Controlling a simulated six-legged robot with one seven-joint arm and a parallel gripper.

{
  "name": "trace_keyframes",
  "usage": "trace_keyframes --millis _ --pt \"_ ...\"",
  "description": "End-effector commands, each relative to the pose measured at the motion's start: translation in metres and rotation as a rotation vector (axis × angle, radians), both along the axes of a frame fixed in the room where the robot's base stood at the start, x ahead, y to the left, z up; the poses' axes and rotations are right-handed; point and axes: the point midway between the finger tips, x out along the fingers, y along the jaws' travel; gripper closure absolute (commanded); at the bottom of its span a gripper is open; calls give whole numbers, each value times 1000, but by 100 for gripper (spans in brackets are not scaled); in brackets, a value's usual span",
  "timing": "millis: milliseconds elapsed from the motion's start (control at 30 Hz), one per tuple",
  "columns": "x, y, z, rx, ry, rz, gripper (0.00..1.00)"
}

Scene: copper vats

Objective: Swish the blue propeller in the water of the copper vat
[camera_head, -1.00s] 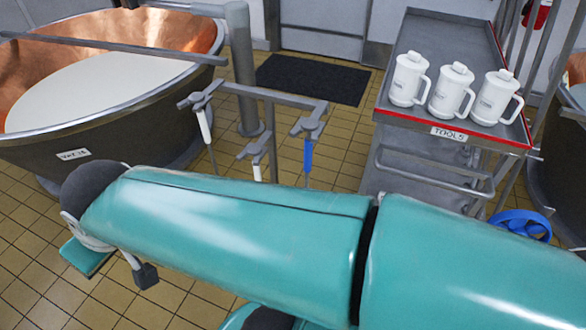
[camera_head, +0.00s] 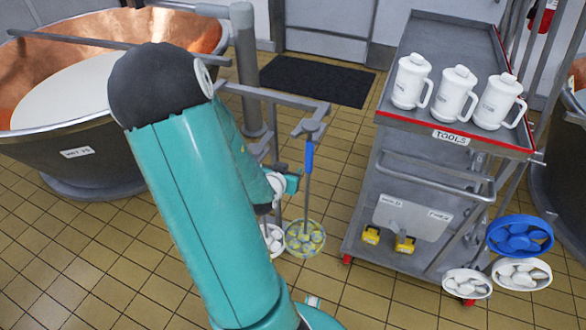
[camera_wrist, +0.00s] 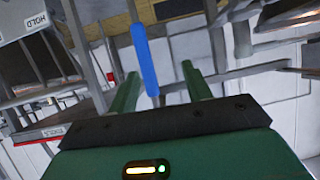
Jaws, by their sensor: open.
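A tool with a blue handle (camera_head: 309,157) hangs upright from a rack arm; its lower end is a yellowish round propeller (camera_head: 305,238). A separate blue round propeller (camera_head: 520,236) is low at the cart's right. My gripper (camera_head: 292,183) is open, just left of the blue-handled tool's shaft, below the handle in the head view. In the wrist view the blue handle (camera_wrist: 145,58) shows between the two green fingers (camera_wrist: 160,90); contact cannot be told. The copper vat (camera_head: 92,152), with a whitish surface (camera_head: 75,92) inside, stands at left.
The grey tool rack (camera_head: 270,93) stands between vat and cart. A metal tools cart (camera_head: 425,125) carries several white jugs (camera_head: 455,95). White propellers (camera_head: 522,274) are low at its right. Another vat (camera_head: 566,165) is at the right edge. Tiled floor (camera_head: 110,245) is open in front.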

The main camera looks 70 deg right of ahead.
Motion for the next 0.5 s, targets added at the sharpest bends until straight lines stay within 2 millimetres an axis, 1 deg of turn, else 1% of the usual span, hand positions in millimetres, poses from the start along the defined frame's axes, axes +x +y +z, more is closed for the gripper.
trace_keyframes --millis 33,100,133,267,500 --pt "-14 -4 -2 -22 19 -29 51" --pt "-25 -8 -2 -46 33 -50 51" --pt "-27 -9 -2 -52 35 -55 51" --pt "-29 -14 -3 -59 36 -57 51" --pt "-31 -35 -12 -57 37 -56 51"
